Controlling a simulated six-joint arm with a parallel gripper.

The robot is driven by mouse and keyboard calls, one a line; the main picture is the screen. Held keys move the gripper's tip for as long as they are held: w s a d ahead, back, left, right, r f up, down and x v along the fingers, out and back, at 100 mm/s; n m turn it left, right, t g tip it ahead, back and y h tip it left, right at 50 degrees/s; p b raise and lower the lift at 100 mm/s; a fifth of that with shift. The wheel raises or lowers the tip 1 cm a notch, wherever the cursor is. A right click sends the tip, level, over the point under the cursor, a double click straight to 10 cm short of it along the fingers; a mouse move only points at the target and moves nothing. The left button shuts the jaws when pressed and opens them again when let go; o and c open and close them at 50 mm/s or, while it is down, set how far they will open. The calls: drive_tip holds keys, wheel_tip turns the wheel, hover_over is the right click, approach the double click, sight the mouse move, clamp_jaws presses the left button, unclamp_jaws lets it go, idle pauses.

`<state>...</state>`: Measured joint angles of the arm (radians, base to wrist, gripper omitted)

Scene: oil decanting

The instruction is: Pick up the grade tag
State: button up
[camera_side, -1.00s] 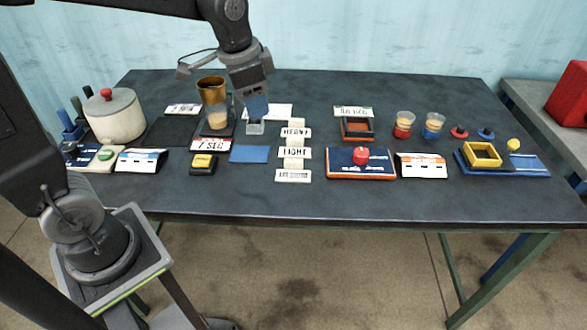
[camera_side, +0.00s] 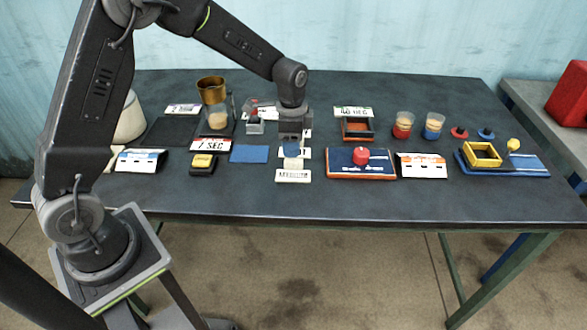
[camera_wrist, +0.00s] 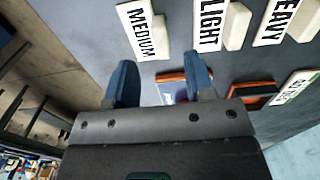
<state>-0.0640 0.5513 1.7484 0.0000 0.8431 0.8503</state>
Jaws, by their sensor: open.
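Three white grade tags with raised grips stand in a column mid-table. The MEDIUM tag (camera_side: 293,176) is nearest the front edge; it also shows in the wrist view (camera_wrist: 143,32). The LIGHT tag (camera_wrist: 210,25) and HEAVY tag (camera_wrist: 274,22) show in the wrist view; in the side view my gripper covers most of them. My gripper (camera_side: 291,152) hangs over the LIGHT tag area in the side view. Its blue fingers are apart with no tag between them in the wrist view (camera_wrist: 160,72). I cannot tell its exact height above the tags.
A blue mat (camera_side: 249,154) lies left of the tags. A blue board with a red knob (camera_side: 361,156) stands close on the right. Behind are a small clear cup (camera_side: 255,127) and an orange-rimmed tray (camera_side: 357,128). The front table strip is clear.

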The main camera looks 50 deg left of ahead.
sight(292, 160)
drive_tip(key=shift+f, duration=3.2)
clamp_jaws()
